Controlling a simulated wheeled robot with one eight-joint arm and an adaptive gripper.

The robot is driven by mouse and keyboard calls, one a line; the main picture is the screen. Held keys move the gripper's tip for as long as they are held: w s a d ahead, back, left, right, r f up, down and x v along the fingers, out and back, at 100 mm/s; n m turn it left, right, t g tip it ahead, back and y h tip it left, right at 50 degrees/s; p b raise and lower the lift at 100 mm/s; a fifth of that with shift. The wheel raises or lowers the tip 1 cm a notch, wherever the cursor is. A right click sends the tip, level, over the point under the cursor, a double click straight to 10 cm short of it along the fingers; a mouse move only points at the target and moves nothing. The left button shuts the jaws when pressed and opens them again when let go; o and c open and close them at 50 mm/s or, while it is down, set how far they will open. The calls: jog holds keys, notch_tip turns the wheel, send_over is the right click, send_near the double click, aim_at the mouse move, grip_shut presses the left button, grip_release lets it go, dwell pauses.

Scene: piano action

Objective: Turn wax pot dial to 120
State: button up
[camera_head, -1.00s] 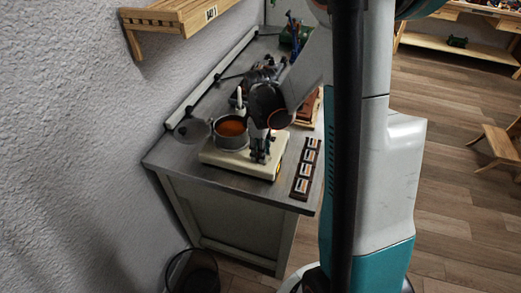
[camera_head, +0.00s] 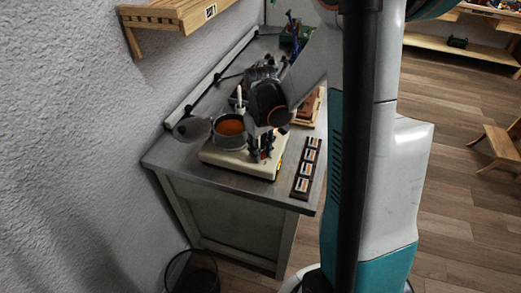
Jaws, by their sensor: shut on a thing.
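The wax pot (camera_head: 230,128) is a grey metal pot of orange-brown wax on a cream base unit (camera_head: 226,157), near the front left of the workbench. My gripper (camera_head: 262,157) points down at the right part of the cream base, with its fingers close together. The dial is not visible; the gripper covers the spot where the fingers meet the base, and any thing between them is too small to make out. The dial's numbers cannot be read.
A dark strip with several pale labelled squares (camera_head: 306,168) lies right of the base on the bench (camera_head: 170,158). A grey round lid or disc (camera_head: 192,129) is left of the pot. A wooden shelf (camera_head: 165,14) juts from the wall above. A dark bin (camera_head: 192,272) stands on the floor.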

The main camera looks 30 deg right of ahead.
jog(key=m, duration=0.5)
jog(key=shift+m+b, duration=0.3)
jog(key=m, duration=0.5)
dwell(0.4)
jog(key=o, duration=1.1)
notch_tip(320, 180, up, 12)
dwell(0.3)
